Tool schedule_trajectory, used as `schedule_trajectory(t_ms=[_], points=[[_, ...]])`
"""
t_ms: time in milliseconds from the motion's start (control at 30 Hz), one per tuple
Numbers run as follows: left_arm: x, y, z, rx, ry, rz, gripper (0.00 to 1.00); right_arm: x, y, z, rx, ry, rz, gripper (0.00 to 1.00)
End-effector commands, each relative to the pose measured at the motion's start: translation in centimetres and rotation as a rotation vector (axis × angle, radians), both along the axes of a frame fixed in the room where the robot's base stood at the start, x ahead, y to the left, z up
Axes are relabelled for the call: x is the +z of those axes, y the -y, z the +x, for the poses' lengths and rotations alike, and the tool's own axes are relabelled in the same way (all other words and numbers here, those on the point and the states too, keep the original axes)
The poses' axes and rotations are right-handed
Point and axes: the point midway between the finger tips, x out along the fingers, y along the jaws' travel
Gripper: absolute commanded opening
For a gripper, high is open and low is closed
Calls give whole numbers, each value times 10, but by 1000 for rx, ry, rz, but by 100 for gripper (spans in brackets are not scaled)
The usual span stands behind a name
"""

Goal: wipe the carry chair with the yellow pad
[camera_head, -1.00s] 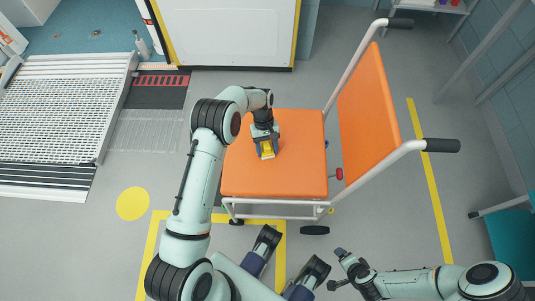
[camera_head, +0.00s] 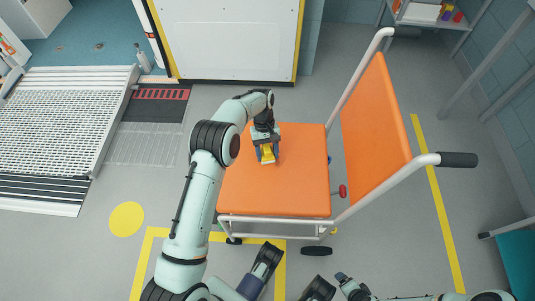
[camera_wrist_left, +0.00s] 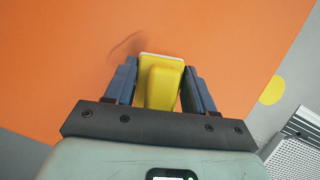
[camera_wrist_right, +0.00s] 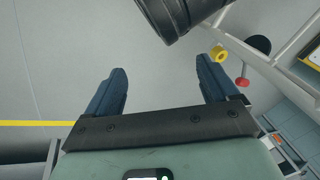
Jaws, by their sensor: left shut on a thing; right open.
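The carry chair has an orange seat (camera_head: 290,180) and an orange backrest (camera_head: 376,120) on a white tube frame with dark handles. My left gripper (camera_head: 266,150) is over the rear left part of the seat. It is shut on the yellow pad (camera_head: 267,154), which has a pale underside edge. In the left wrist view the pad (camera_wrist_left: 162,82) sits between the fingers against the orange seat (camera_wrist_left: 220,35); whether it touches cannot be told. A faint dark mark (camera_wrist_left: 126,44) shows on the seat beside it. My right gripper (camera_wrist_right: 162,90) is open and empty, above the grey floor.
A perforated ramp (camera_head: 65,130) lies at the left. A white panel with yellow edges (camera_head: 225,40) stands behind the chair. A shelf with small items (camera_head: 430,14) is at the back right. A teal seat (camera_head: 518,255) is at the right edge.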

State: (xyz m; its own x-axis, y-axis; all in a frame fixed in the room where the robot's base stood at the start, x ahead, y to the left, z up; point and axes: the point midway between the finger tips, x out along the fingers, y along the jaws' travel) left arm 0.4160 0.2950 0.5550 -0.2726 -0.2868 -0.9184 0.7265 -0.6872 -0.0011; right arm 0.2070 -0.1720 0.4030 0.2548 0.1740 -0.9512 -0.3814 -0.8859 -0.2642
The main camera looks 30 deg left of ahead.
Motion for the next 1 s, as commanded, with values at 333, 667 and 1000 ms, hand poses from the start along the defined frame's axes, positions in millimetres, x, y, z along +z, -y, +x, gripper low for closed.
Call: schedule_trajectory(t_ms=[333,667,1000], points=[[-3,-5,8,0,0,0,26,-26,6,-18,-9,-65,-4,87],[-3,-9,15,0,1,1,26,-47,11,-36,-17,-129,-4,87],[-5,-13,22,1,-1,1,26,-68,17,-60,-25,-209,-5,87]])
